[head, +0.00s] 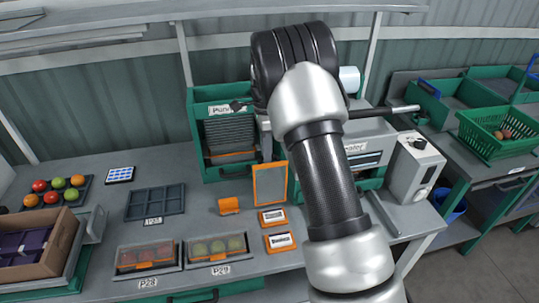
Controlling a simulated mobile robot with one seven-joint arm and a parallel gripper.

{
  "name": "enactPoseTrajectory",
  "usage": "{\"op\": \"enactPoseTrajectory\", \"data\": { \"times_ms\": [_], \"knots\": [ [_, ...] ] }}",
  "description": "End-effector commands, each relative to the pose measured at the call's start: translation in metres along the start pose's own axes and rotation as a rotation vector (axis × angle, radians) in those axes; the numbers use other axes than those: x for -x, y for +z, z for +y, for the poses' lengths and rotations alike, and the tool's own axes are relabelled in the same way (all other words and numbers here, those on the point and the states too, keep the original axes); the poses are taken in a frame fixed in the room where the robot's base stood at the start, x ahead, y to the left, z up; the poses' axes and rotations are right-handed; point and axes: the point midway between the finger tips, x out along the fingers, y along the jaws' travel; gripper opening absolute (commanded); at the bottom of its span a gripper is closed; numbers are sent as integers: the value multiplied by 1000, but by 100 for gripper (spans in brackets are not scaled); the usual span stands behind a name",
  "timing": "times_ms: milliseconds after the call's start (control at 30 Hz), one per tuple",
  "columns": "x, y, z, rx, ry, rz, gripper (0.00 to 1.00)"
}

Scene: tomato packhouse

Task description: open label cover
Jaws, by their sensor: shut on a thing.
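My gripper (266,152) is mostly hidden behind my own wrist and arm, and only a grey part of it shows. It reaches down to the top edge of an orange-framed grey panel (270,185), which looks like the label cover. The panel stands raised, and my gripper appears shut on its upper edge. The exact contact is too small to see. Below the panel, two orange-framed label cards (272,216) lie on the bench.
A green punnet dispenser (203,97) stands left of my arm. A sealer (375,129) with a long lever (385,112) stands behind and right of it. A small orange block (229,205), an empty grey tray (168,202) and filled punnets (217,246) occupy the bench.

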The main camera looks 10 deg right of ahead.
Motion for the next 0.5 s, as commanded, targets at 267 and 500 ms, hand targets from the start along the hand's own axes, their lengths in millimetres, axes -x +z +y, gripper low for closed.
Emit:
{"op": "enactPoseTrajectory", "data": {
  "times_ms": [267, 500],
  "knots": [
    [-10, 0, -15, 0, 18, -1, 0],
    [-13, 0, -19, -1, 20, -1, 0]
  ]
}}
